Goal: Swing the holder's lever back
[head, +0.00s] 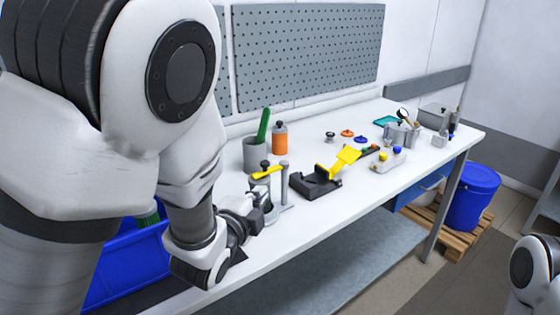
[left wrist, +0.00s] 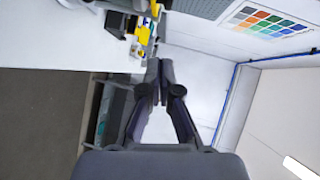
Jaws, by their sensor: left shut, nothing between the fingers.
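A black holder (head: 316,184) with a raised, tilted yellow lever (head: 345,158) sits on the white workbench, right of the middle. To its left stands a grey metal stand (head: 283,186) with a smaller, nearly level yellow handle (head: 267,173). My left gripper (head: 248,222) is at the bench's front edge, just in front of and left of the stand, apart from the black holder. In the left wrist view its fingers (left wrist: 159,80) are shut and empty. Small yellow parts (left wrist: 142,35) show there beyond the fingers, too small to identify. My right gripper is out of view.
A grey cup (head: 256,154) with a green tool and an orange bottle (head: 280,138) stand behind the metal stand. Small bottles and a grey pot (head: 400,133) are farther right. A blue bin (head: 125,262) is beside my left arm; a blue drum (head: 469,198) stands right.

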